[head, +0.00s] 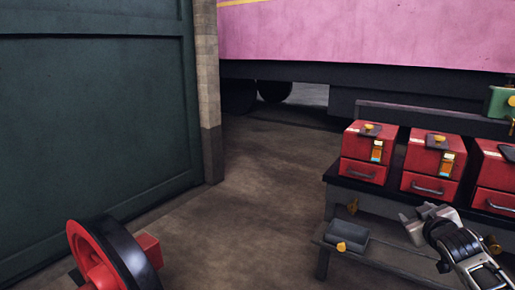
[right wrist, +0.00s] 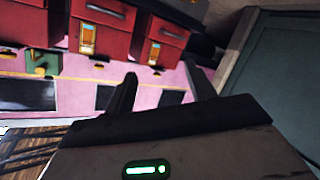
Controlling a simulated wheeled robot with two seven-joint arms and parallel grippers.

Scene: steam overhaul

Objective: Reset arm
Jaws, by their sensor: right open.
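My right gripper (head: 415,226) is at the lower right of the head view, in front of the workbench with the red boxes. Its two fingers (right wrist: 160,86) stand apart in the right wrist view with nothing between them. It is open and empty, and I cannot tell its exact distance from the bench. My left gripper is not in view.
Red drawer boxes (head: 366,152) stand in a row on the dark bench (head: 333,178). A grey tray (head: 347,235) lies on the lower shelf. A red wheel (head: 92,257) is at lower left. A green door (head: 95,120) fills the left. The middle floor is clear.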

